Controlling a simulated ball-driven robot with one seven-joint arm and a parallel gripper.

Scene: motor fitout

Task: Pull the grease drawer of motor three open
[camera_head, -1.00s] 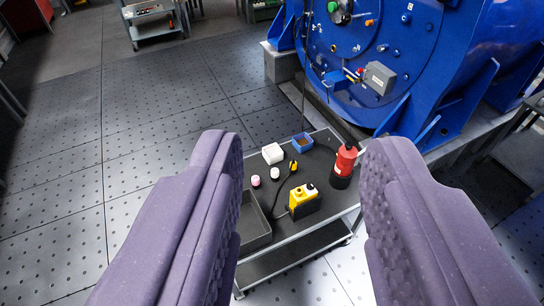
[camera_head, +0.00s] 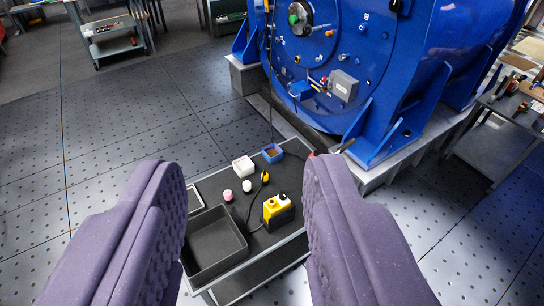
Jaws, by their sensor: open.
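The big blue motor (camera_head: 400,60) stands at the upper right, with its round end face towards me. Low on that face are a small blue box-like part (camera_head: 301,91) and a grey box (camera_head: 342,85). I cannot tell whether the blue part is the grease drawer, and no label reads as three. My gripper (camera_head: 245,172), with two thick purple fingers, is open and empty. It is well short of the motor, and in the picture it lies over a cart. Nothing is between the fingers but the view of the cart below.
A bench (camera_head: 500,105) stands at right, another cart (camera_head: 113,35) at upper left. The left floor is clear.

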